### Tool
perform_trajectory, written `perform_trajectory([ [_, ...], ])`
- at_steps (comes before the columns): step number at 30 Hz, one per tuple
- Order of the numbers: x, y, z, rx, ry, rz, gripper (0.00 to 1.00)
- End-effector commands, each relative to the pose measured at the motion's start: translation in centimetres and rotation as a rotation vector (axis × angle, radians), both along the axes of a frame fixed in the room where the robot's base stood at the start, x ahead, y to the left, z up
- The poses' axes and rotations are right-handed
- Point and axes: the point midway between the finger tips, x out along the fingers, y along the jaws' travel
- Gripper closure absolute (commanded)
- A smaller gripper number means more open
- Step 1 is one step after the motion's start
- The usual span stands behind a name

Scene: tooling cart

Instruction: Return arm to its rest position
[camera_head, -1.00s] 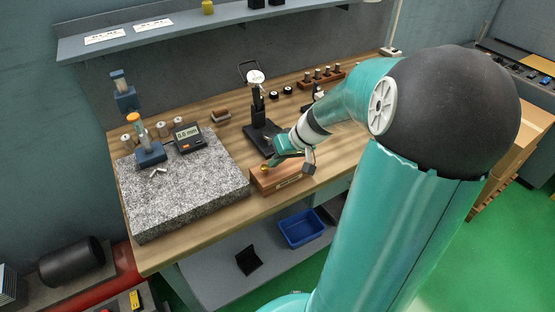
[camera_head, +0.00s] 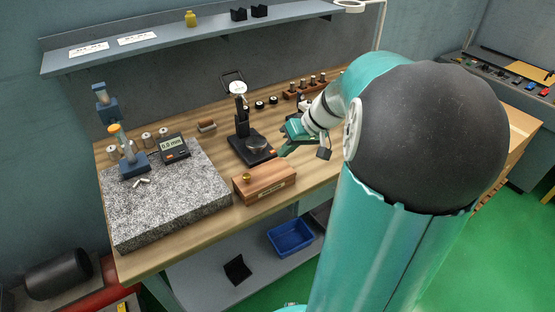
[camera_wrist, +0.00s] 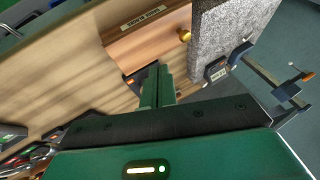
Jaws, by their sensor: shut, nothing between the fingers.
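My gripper (camera_head: 284,152) is at the end of my teal arm, raised above the wooden bench (camera_head: 318,166). It is shut and empty, just right of the black gauge stand (camera_head: 243,122) and above and behind the wooden box (camera_head: 266,184). The box has a brass knob on its left part and a label on its front. In the wrist view my gripper's fingers (camera_wrist: 158,84) are together, with the wooden box (camera_wrist: 150,30) and its knob beyond them. My black elbow and upper arm hide the right end of the bench.
A granite plate (camera_head: 165,207) carries a blue stand (camera_head: 133,165) and a digital readout (camera_head: 174,147). A rack with wooden-handled pieces (camera_head: 304,90) stands at the bench's back. A blue bin (camera_head: 291,236) sits on the lower shelf. A wall shelf (camera_head: 170,38) spans the back.

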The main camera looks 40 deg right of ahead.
Motion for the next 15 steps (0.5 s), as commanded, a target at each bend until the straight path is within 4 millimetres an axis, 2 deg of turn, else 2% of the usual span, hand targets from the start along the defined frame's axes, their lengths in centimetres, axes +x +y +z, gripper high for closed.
perform_trajectory([
  [3,-0.7,-0.4,1.5,-0.003,-0.001,0.003,1.00],
  [6,-1.1,-0.7,2.1,0.000,0.000,0.003,1.00],
  [15,-1.3,-0.9,2.4,-0.001,0.000,0.003,1.00],
])
